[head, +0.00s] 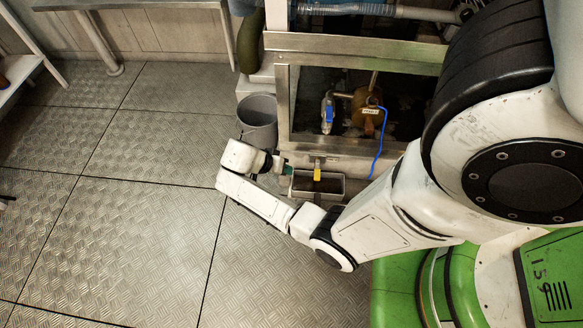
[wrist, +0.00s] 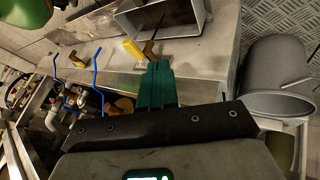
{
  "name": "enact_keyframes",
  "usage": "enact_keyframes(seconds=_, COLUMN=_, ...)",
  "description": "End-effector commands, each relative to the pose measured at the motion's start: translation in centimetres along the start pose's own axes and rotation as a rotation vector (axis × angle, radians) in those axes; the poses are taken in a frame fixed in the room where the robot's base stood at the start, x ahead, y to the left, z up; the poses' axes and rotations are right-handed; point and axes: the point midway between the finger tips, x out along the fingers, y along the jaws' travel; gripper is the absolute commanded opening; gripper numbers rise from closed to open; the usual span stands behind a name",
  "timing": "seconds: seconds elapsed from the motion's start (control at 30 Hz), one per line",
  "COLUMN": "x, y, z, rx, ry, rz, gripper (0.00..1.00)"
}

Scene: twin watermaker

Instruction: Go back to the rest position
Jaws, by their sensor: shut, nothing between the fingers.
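My gripper (head: 288,170) is at the end of my white arm, low in front of the metal-framed machine. In the head view its green fingertips are beside the left end of a small grey trough. The wrist view shows the teal fingers (wrist: 157,80) shut together with nothing between them. The gripper is apart from the yellow handle (head: 317,170), which also shows in the wrist view (wrist: 133,49). My arm hides part of the machine's lower right side.
A grey bucket (head: 258,112) stands close behind my gripper. The grey trough (head: 330,194) sits at the machine's foot. A blue-handled valve (head: 328,113) and a blue line (head: 380,145) are in the machine's bay. The tread-plate floor (head: 120,220) to the left is clear.

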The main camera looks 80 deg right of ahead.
Motion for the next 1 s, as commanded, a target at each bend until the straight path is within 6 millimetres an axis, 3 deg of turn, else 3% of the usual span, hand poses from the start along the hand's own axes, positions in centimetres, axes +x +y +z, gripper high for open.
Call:
enact_keyframes(seconds=0.1, x=-2.1, y=0.1, z=-0.1, rx=-0.002, ry=0.001, rz=-0.003, gripper=0.0)
enact_keyframes(seconds=0.23, x=-3.2, y=0.2, z=0.1, rx=-0.002, ry=0.001, rz=-0.001, gripper=0.0)
enact_keyframes(seconds=0.67, x=-3.8, y=0.2, z=0.3, rx=-0.017, ry=-0.002, rz=-0.008, gripper=0.0)
enact_keyframes(seconds=0.83, x=-5.1, y=1.2, z=2.4, rx=-0.226, ry=-0.029, rz=-0.105, gripper=0.0)
enact_keyframes(seconds=1.0, x=-8.0, y=3.4, z=6.0, rx=-0.611, ry=-0.046, rz=-0.286, gripper=0.0)
